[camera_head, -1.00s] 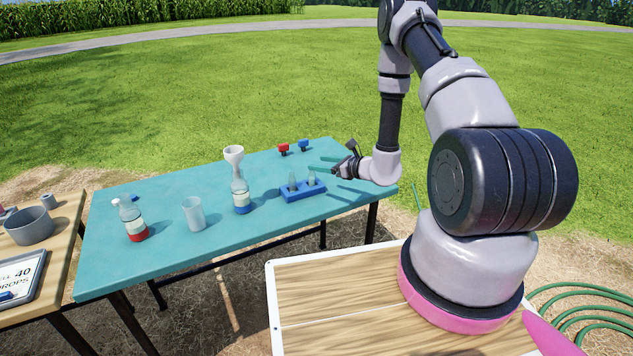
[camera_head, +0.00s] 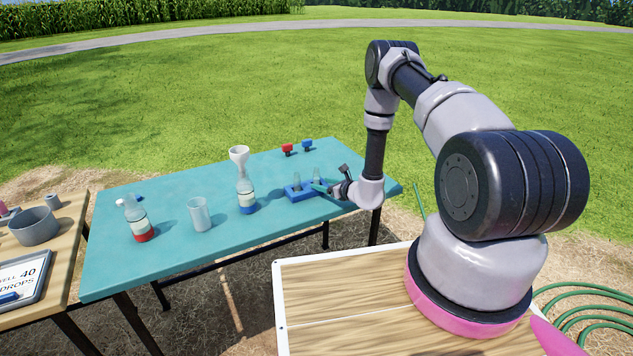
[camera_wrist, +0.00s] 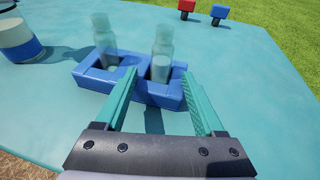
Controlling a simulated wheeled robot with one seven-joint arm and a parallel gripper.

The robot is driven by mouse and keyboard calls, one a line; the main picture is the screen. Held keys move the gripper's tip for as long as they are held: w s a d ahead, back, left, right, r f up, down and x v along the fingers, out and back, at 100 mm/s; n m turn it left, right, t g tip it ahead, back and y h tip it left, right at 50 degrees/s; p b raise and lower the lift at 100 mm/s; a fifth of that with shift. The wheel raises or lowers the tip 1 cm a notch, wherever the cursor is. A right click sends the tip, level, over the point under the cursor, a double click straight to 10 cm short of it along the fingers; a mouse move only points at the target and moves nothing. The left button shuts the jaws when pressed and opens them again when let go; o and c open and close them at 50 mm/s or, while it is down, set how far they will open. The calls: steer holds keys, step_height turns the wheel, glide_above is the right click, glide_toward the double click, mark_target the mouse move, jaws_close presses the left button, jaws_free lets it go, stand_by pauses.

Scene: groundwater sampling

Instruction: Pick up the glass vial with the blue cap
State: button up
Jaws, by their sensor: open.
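Two clear glass vials stand in a blue two-slot rack. The left vial (camera_wrist: 105,42) and right vial (camera_wrist: 161,55) show no blue cap that I can make out. The rack (camera_wrist: 85,78) sits on the teal table and also shows in the head view (camera_head: 293,194). My gripper (camera_wrist: 160,88) is open, with teal fingers pointing at the rack. In the wrist view its fingers frame the right vial, with nothing held.
Small red (camera_head: 287,149) and blue (camera_head: 307,145) pieces stand at the table's back. Left of the rack are a blue-banded bottle (camera_head: 246,200) with a white funnel (camera_head: 239,155), a clear cup (camera_head: 199,215) and a red-banded bottle (camera_head: 137,222). The table's front right is clear.

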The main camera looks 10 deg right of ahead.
steer(key=shift+x, duration=0.95)
